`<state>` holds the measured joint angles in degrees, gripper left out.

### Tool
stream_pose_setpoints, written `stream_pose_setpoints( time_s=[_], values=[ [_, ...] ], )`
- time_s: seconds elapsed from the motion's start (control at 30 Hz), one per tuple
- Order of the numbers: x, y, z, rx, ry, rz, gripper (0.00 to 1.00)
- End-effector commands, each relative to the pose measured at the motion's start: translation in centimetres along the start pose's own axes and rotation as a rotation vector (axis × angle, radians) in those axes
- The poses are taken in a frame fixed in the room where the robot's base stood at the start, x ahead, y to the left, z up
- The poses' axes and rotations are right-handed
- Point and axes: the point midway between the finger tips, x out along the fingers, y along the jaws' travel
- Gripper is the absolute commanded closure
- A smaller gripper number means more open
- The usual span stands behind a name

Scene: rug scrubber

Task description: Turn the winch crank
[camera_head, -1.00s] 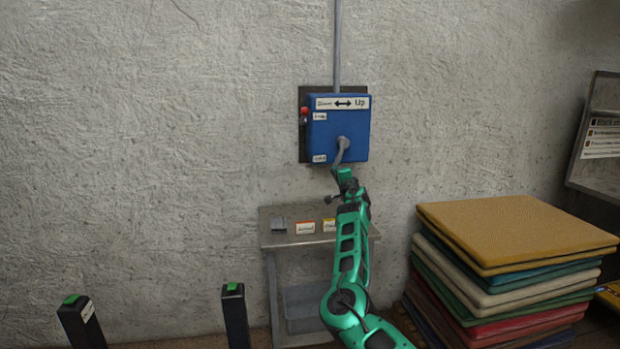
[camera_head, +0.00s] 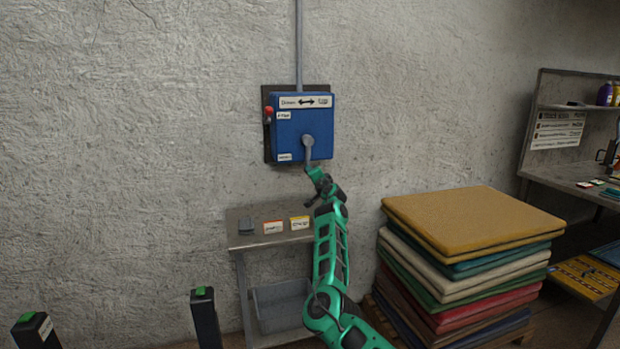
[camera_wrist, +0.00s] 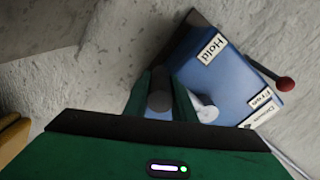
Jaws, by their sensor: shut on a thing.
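The blue winch box (camera_head: 290,125) is mounted on the wall, with a "Down" and "Up" label and a double arrow on its front. Its grey crank (camera_head: 308,147) comes out of the lower right of the front and hangs down. My gripper (camera_head: 314,174) is at the crank's lower end. In the wrist view, my gripper (camera_wrist: 160,92) is shut on the dark crank handle (camera_wrist: 159,100).
A small metal stand (camera_head: 245,239) with cards on top is below the box. A tall stack of folded rugs (camera_head: 470,225) stands to the right of my arm. Dark posts with green tops (camera_head: 203,315) are at lower left. Shelving (camera_head: 560,170) is at far right.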

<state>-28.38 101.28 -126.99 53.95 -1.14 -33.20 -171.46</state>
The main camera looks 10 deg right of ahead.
Motion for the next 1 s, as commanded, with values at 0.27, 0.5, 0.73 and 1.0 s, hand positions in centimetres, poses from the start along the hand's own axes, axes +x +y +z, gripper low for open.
stream_pose_setpoints(
  time_s=[0.27, 0.5, 0.73, 1.0],
  values=[
    [0.0, 0.0, -0.1, 0.003, 0.002, 0.001, 0.58],
    [0.0, -0.4, 0.0, 0.0, 0.002, -0.004, 0.58],
    [0.0, -0.7, 0.1, -0.001, 0.001, -0.008, 0.58],
    [-0.2, -0.9, 0.2, -0.003, 0.001, -0.011, 0.58]
  ],
)
